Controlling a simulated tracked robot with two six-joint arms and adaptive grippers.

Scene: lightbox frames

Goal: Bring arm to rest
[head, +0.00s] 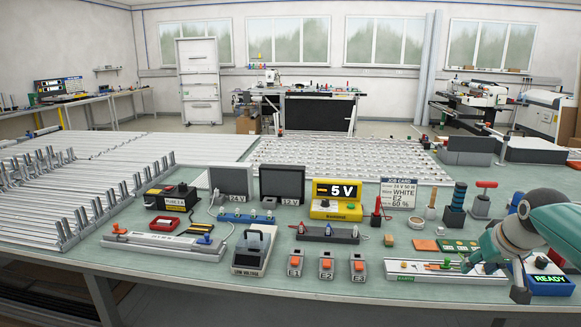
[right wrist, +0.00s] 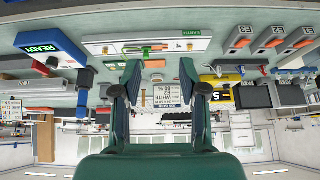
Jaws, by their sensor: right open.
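My right arm comes in from the right edge of the head view, over the right front part of the bench (head: 340,290). Its gripper (head: 488,262) is low over the bench, near the right end of a white strip fixture (head: 420,278) and left of a blue box reading READY (head: 550,287). In the right wrist view the two fingers (right wrist: 155,75) stand wide apart with nothing held between them. That view is upside down; the job card (right wrist: 168,95) shows in the gap, farther off. My left arm and gripper are not in view.
Orange-topped blocks (head: 326,266) sit near the front edge. Metal rails (head: 50,200) fill the left. Bare bench shows between the items.

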